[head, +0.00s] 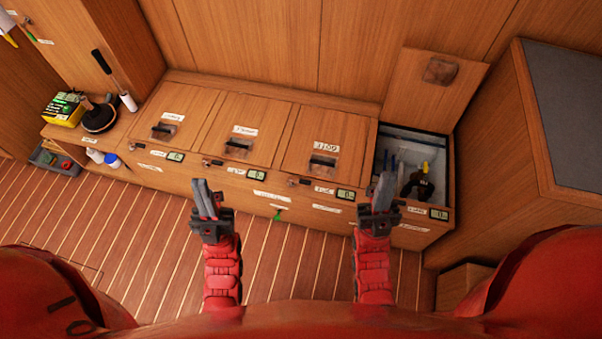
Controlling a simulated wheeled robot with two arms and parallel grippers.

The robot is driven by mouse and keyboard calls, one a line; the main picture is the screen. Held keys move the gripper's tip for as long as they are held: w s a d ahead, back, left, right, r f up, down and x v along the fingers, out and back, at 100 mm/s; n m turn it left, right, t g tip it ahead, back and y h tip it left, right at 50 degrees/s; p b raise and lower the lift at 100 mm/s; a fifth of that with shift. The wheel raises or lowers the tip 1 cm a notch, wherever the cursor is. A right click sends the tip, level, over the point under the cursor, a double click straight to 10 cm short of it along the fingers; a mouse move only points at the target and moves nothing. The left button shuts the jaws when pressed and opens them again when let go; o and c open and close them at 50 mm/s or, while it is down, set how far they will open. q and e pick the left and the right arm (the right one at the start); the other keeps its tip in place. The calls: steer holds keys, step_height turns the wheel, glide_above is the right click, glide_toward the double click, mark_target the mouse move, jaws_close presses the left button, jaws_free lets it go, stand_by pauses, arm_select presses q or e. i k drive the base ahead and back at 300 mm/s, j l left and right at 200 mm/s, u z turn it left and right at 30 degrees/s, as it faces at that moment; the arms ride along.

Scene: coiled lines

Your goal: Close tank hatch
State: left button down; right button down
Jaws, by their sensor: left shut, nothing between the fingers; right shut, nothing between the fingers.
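A wooden tank hatch (435,86) stands raised behind the rightmost compartment of a long wooden bench, with a dark recessed handle on its face. Below it the tank (449,168) is open, with pale walls and dark and yellow items inside. Three other hatches lie closed to its left, one labelled (325,147) near its handle. My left gripper (205,198) is shut and empty in front of the bench's left-middle part. My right gripper (384,190) is shut and empty, overlapping the front left corner of the open tank in the picture; its exact distance cannot be told.
A tall cabinet with a grey top (575,110) stands close at the right. Small displays line the bench front. The striped floor (110,220) is mostly clear.

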mark_target(428, 90)
steer(key=k+j+z, duration=0.2)
steer(key=j, duration=0.2)
steer(key=j+z, duration=0.15)
steer(key=j, duration=0.25)
steer(key=k+j+z, duration=0.2)
steer(key=j, duration=0.15)
steer(key=i+l, duration=1.4)
